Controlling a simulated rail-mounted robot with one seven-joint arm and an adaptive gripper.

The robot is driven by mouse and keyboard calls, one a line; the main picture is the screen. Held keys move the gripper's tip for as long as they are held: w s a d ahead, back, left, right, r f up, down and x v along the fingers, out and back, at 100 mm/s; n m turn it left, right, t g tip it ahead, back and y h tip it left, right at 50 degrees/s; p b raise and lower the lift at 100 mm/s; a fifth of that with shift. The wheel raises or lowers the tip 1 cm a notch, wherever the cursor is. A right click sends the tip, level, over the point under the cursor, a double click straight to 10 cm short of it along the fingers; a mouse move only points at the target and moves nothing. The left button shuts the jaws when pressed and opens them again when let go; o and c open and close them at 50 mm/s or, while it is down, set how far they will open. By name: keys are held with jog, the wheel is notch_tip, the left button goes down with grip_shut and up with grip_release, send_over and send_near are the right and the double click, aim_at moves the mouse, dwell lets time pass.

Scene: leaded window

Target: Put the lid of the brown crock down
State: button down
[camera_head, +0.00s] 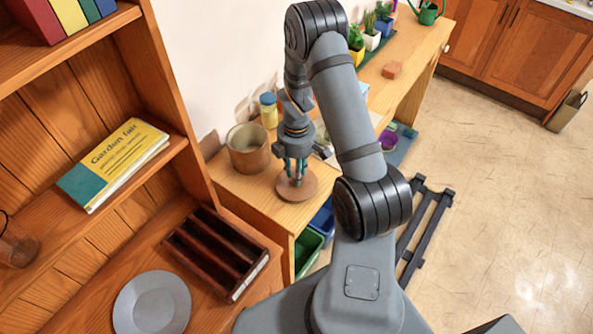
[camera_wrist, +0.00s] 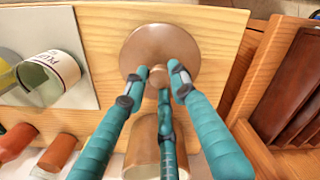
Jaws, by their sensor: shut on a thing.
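The brown crock (camera_head: 248,155) stands open on the wooden bench (camera_head: 234,187), near the wall. It also shows in the wrist view (camera_wrist: 142,150), partly behind my fingers. Its round brown lid (camera_head: 311,186) is off the crock, at the bench's near end, and shows at the top of the wrist view (camera_wrist: 140,45). My gripper (camera_head: 294,171) is above the lid with its teal fingers pointing down, shut on the lid's knob (camera_wrist: 158,76). I cannot tell whether the lid touches the bench or hangs just above it.
A white sheet (camera_wrist: 50,45) with a labelled container (camera_wrist: 48,75) lies beside the lid. A shelf unit with a dark wooden tray (camera_head: 215,255) and grey plate (camera_head: 152,303) is at the left.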

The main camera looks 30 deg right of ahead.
jog(key=shift+f, duration=0.45)
jog(key=shift+f, duration=0.2)
jog(key=c, duration=1.4)
grip_release()
jog(key=shift+r, duration=0.1)
jog(key=shift+c, duration=0.2)
notch_tip(320, 180, up, 12)
jog(key=b, duration=0.1)
jog(key=shift+r, duration=0.15)
